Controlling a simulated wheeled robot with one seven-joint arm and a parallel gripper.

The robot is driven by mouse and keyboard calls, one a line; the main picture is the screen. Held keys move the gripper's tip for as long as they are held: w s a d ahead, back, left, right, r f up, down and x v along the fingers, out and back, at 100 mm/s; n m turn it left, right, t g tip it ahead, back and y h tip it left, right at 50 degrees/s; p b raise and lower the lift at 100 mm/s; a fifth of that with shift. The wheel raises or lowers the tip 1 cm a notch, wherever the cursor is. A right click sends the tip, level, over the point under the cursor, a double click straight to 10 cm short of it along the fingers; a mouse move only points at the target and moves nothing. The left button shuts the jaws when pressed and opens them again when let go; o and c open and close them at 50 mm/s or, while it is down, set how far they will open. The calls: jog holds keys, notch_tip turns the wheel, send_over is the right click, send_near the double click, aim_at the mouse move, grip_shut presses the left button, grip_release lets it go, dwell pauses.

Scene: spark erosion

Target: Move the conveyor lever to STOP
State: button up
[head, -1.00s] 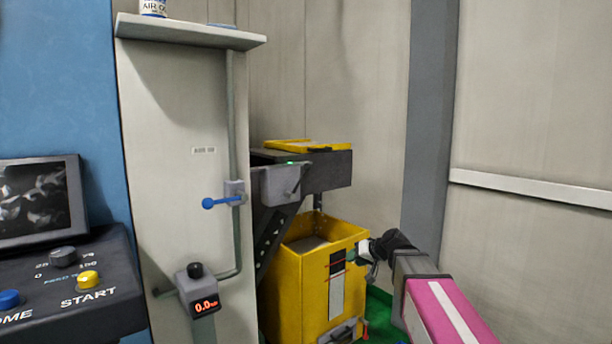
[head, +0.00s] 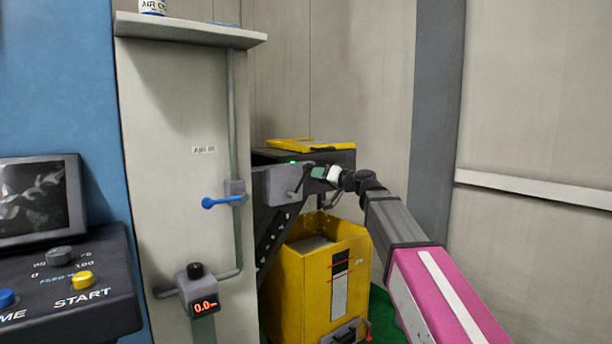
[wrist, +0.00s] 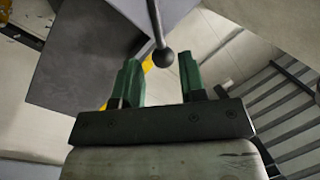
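The conveyor lever (wrist: 157,28) is a thin grey rod with a dark ball knob (wrist: 163,58) in the wrist view. In the head view, the lever (head: 299,186) is a small rod on the front of a grey control box (head: 275,187). My gripper (head: 318,172) is just right of that box. In the wrist view, my gripper (wrist: 160,74) is open, with its two green fingers apart. The knob appears between the fingertips, with visible gaps on both sides. I cannot tell its exact depth between them. Any STOP marking is not readable.
A dark conveyor end (head: 335,160) with a yellow frame (head: 310,145) adjoins the box, which shows a green light. A yellow bin (head: 305,280) stands below. A pale cabinet (head: 180,120) with a blue valve handle (head: 220,202) is left. Open space lies right, before the wall.

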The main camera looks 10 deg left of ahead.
aim_at(306, 174)
jog(key=x, duration=0.6)
jog(key=shift+w+a, duration=0.2)
jog(key=shift+a, duration=0.2)
jog(key=shift+c, duration=0.3)
grip_shut()
